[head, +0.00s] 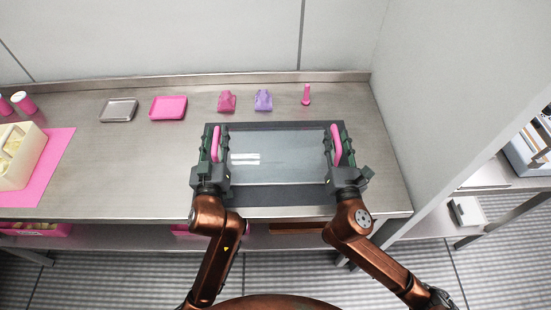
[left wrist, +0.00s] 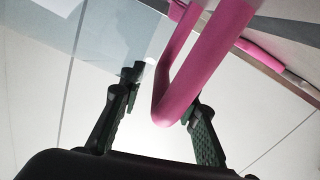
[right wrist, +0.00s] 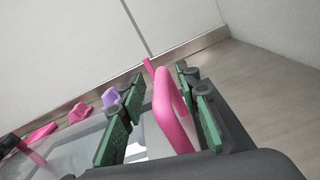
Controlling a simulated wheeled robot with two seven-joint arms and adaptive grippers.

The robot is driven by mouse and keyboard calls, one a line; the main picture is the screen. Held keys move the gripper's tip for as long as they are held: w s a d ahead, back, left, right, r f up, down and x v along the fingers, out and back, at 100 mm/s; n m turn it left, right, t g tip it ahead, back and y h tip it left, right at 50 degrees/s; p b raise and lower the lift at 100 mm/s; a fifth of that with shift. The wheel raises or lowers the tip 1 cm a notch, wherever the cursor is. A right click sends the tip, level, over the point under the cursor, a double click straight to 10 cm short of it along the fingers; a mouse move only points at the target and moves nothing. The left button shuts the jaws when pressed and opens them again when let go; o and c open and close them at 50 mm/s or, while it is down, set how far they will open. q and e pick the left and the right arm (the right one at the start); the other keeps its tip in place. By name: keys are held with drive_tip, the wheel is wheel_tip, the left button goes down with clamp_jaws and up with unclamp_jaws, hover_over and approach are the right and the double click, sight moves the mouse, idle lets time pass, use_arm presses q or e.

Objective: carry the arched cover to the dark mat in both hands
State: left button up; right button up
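The arched cover (head: 275,160) is a clear, see-through shell with a pink handle at each end. In the head view it is over the dark mat (head: 280,198), whose front strip and edges show around it. My left gripper (head: 216,135) is open around the left pink handle (left wrist: 182,75), nearer it on one side. My right gripper (head: 336,135) is open around the right pink handle (right wrist: 172,108), with gaps on both sides. The cover's lower edge is hard to make out, so I cannot tell how it meets the mat.
Further left are a pink tray (head: 168,108), a grey tray (head: 119,110) and a cream container (head: 18,155) on a pink mat (head: 52,170). A wall (head: 425,110) stands at right.

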sight(213, 155)
use_arm(q)
drive_tip(key=shift+s, duration=0.1)
drive_tip(key=s, duration=1.1)
drive_tip(key=shift+s+d+f, duration=0.2)
drive_tip(key=shift+s+d, duration=0.1)
drive_tip(key=shift+s, duration=0.05)
use_arm(e)
drive_tip(key=shift+s, duration=0.1)
drive_tip(key=s, duration=1.1)
drive_tip(key=shift+s+d+f, duration=0.2)
drive_tip(key=shift+s+d, duration=0.2)
drive_tip(key=shift+a, duration=0.1)
